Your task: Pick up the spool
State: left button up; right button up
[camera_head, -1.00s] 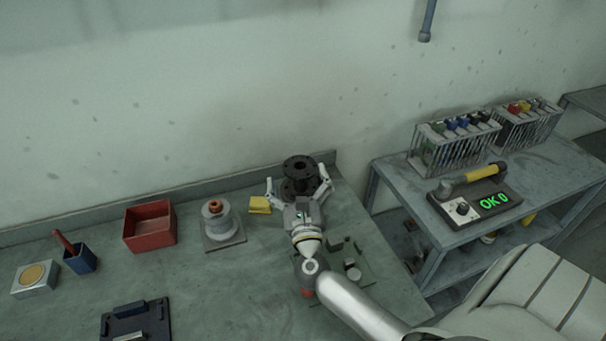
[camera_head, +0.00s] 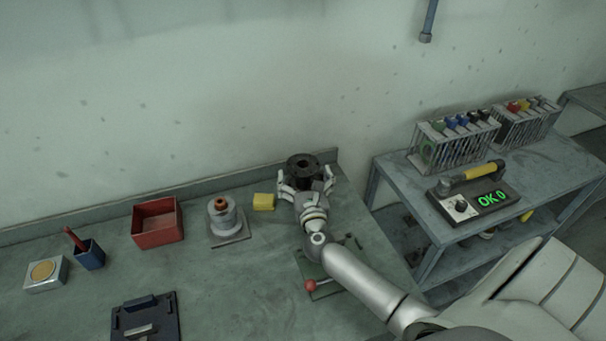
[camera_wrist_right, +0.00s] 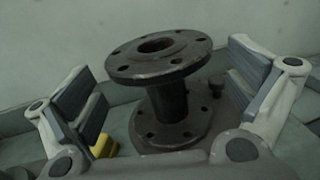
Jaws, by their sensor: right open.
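The spool (camera_head: 303,163) is a dark, double-flanged pipe piece standing upright at the back of the bench. In the right wrist view the spool (camera_wrist_right: 170,98) stands between the two finger pads, with its flanges and narrower neck showing. My right gripper (camera_head: 306,183) reaches it from the front with fingers spread. In the wrist view the right gripper (camera_wrist_right: 165,100) is open, with a visible gap between each pad and the neck. In the head view the gripper hides the spool's lower part. My left gripper is not in view.
A yellow block (camera_head: 263,202) lies just left of the spool. Further left are a grey stepped cylinder on a plate (camera_head: 228,224), a red bin (camera_head: 158,222) and a blue cup (camera_head: 90,256). A low wall ledge (camera_head: 200,188) runs behind. A side table (camera_head: 440,232) stands right.

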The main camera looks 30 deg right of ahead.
jog(key=shift+x, duration=1.45)
jog(key=shift+f, duration=0.1)
jog(key=shift+s, duration=0.1)
jog(key=c, duration=1.7)
jog(key=shift+d, duration=0.1)
jog(key=shift+c, duration=0.8)
